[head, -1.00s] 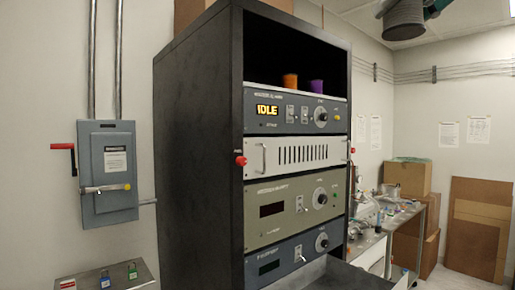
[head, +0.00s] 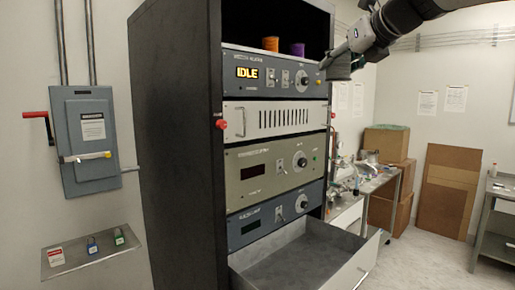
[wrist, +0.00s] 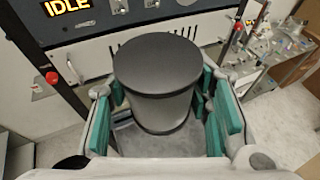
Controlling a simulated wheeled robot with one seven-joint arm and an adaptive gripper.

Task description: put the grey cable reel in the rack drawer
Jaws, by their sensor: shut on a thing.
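The grey cable reel (wrist: 158,72), a dark spool with wide round flanges, fills the middle of the wrist view. My gripper (wrist: 162,98) is shut on it, its teal finger pads on either side. In the head view my gripper (head: 340,62) is at the upper right, in front of the rack's right edge and above the drawer; the reel is hard to make out there. The rack drawer (head: 300,262) at the bottom of the black rack is pulled out, and its visible inside looks empty. In the wrist view part of the drawer shows below the reel.
An orange spool (head: 270,43) and a purple spool (head: 298,49) stand on the rack's top shelf. Panels with knobs and handles fill the rack (head: 180,150). A cluttered bench (head: 365,188) and cardboard boxes (head: 390,150) stand behind at right. Floor at front right is clear.

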